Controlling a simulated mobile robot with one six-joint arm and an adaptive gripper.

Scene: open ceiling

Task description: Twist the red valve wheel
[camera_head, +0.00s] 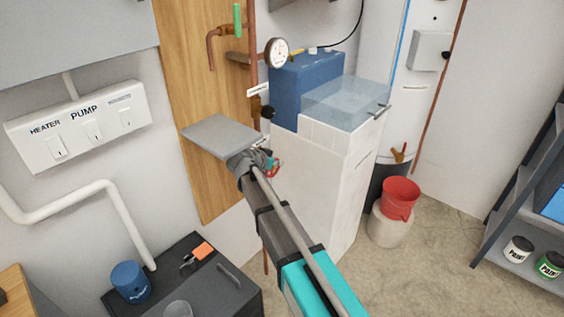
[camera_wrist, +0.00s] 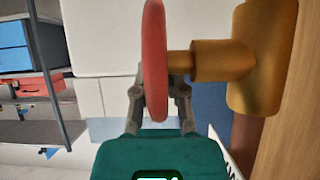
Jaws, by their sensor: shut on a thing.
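The red valve wheel (camera_wrist: 155,62) fills the middle of the wrist view, seen edge-on. Its brass stem and valve body (camera_wrist: 255,60) join it on the right. My gripper (camera_wrist: 160,85) has one finger on each side of the wheel's rim and is shut on it. In the head view a small part of the red wheel (camera_head: 275,168) shows beside my gripper (camera_head: 268,163). My own arm hides most of the valve there, and the wheel's far side is out of sight.
A grey shelf plate (camera_head: 218,135) is just left of my gripper. A white cabinet with a blue box (camera_head: 305,85) stands behind. A pressure gauge (camera_head: 277,52) and copper pipes are above. A dark cabinet (camera_head: 225,280) stands at the lower left. A red bucket (camera_head: 400,198) is at the right.

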